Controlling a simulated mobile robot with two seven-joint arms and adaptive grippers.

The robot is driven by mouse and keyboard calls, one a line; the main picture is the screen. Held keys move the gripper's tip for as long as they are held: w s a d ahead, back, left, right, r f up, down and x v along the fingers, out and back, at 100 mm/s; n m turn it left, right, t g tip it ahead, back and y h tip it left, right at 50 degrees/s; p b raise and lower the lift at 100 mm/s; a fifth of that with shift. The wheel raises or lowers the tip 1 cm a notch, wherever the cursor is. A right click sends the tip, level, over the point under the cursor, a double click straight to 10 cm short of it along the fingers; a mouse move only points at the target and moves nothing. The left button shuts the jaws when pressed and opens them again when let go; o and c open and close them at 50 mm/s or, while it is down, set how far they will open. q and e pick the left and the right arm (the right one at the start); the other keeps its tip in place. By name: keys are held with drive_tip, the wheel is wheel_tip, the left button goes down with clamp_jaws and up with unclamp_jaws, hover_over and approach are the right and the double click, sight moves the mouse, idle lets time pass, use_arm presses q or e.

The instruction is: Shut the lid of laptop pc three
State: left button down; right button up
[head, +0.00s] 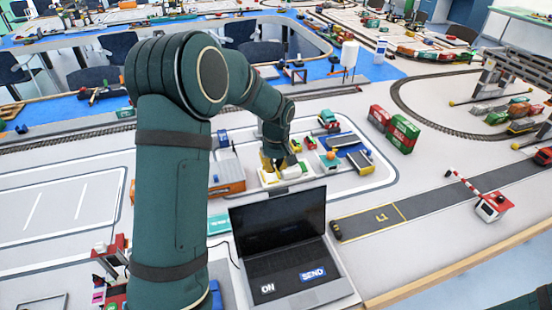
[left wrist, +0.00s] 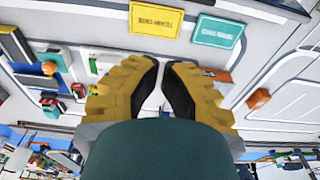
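A dark laptop (head: 290,262) stands open near the table's front edge in the head view. Its black screen (head: 278,220) is raised and tilted back; its base carries ON and SEND labels. No number shows on it. My left gripper (head: 272,172) is beyond the screen's top edge, above the table and apart from the laptop. In the left wrist view its yellow fingers with black pads (left wrist: 161,75) nearly meet at the tips, with nothing between them. The laptop is not clear in that view.
Toy vehicles and an orange-sided container (head: 226,178) stand behind the laptop. Red and green containers (head: 394,130) stand farther right. A barrier with a red-striped arm (head: 488,205) stands to the right. A grey road strip (head: 400,214) right of the laptop is mostly clear.

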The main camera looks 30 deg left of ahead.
use_arm(q)
drive_tip(key=d+f, duration=0.1)
drive_tip(key=s+f, duration=0.1)
drive_tip(key=s+d+f, duration=0.1)
drive_tip(key=f, duration=0.1)
drive_tip(key=shift+s+d, duration=0.1)
drive_tip(key=shift+d, duration=0.25)
idle(0.4)
